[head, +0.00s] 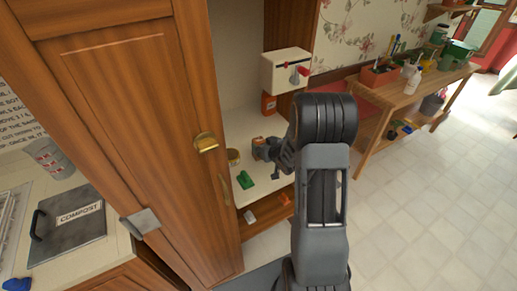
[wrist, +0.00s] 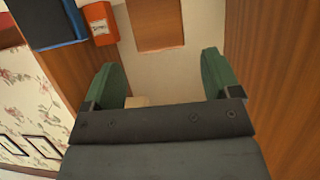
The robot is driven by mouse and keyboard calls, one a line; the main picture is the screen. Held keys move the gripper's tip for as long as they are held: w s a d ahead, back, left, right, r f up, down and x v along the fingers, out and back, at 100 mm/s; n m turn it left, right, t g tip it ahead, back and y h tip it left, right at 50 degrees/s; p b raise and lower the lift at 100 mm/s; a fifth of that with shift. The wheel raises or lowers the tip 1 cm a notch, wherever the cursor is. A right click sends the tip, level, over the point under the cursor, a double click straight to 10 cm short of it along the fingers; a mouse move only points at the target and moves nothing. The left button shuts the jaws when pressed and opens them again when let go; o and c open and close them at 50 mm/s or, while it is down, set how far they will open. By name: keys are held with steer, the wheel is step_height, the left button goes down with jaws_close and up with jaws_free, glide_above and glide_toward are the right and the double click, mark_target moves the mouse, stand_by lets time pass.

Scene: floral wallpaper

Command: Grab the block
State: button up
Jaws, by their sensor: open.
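My gripper (head: 262,150) reaches into the open cabinet at shelf height in the head view. In the wrist view my gripper (wrist: 160,65) shows two green fingers spread wide, with nothing held between them. A small pale, block-like thing (wrist: 137,101) shows between the fingers, mostly hidden behind the gripper's dark body. I cannot tell whether it is the block. A small whitish block-like piece (head: 250,216) lies on the lower shelf.
A yellowish can (head: 233,157) stands close left of my gripper. An orange box (head: 268,103) stands behind, under a white dispenser (head: 287,70). The wooden cabinet door (head: 130,110) bounds the left. A wooden bench (head: 400,100) stands right; the tiled floor (head: 440,200) is clear.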

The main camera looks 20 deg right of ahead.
mark_target(258, 140)
steer(key=shift+p+x, duration=1)
steer(key=shift+x, duration=1.85)
steer(key=shift+a, duration=0.1)
steer(key=shift+r, duration=0.1)
steer(key=c, duration=1.1)
steer(key=shift+o, duration=0.2)
steer(key=shift+r, duration=0.15)
